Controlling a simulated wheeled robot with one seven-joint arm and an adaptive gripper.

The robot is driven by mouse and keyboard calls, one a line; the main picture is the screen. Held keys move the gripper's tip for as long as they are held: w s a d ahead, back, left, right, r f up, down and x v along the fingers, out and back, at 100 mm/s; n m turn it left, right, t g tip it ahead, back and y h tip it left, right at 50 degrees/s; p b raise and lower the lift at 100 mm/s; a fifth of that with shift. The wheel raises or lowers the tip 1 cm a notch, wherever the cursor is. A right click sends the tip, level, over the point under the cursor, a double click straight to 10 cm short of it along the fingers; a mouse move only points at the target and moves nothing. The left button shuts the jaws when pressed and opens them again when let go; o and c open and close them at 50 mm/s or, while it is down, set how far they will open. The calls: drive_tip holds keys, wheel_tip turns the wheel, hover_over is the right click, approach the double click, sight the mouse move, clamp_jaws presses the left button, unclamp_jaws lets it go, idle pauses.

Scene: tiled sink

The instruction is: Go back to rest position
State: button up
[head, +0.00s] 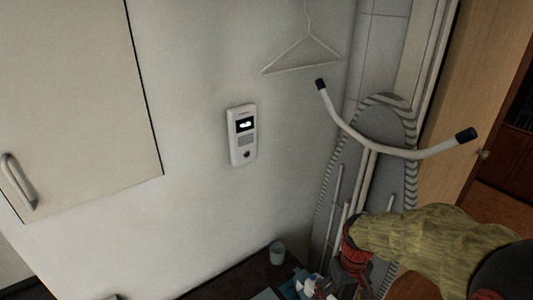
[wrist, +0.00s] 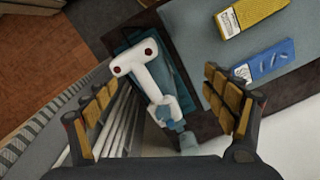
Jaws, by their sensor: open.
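My gripper (wrist: 158,85) is open in the wrist view, with ridged tan pads on its two fingers. A white T-shaped object (wrist: 150,72) with dark red dots on its ends shows between the fingers, touching neither pad. It lies over a teal item (wrist: 178,85) on a dark counter; I cannot tell its distance from the fingertips. In the head view my arm comes in at the lower right in a yellow-green sleeve. My gripper (head: 335,277) there is low over the dark counter and partly hidden.
A yellow box (wrist: 245,14) and a blue box (wrist: 265,60) lie on a grey surface. A cup (head: 277,253) stands at the counter's back. An ironing board (head: 378,135) leans beside my arm. A cabinet (head: 75,95) and an intercom (head: 242,135) are on the wall.

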drive_tip(key=s+a+r+m+t, duration=0.1)
drive_tip(key=s+r+t, duration=0.2)
drive_tip(key=s+r, duration=0.3)
drive_tip(key=s+r+m+t, duration=0.1)
drive_tip(key=s+r+t, duration=0.2)
drive_tip(key=r, duration=1.1)
drive_tip(key=s, duration=0.3)
drive_tip(key=shift+a+r, duration=0.2)
drive_tip(key=shift+a, duration=0.2)
drive_tip(key=shift+c, duration=0.2)
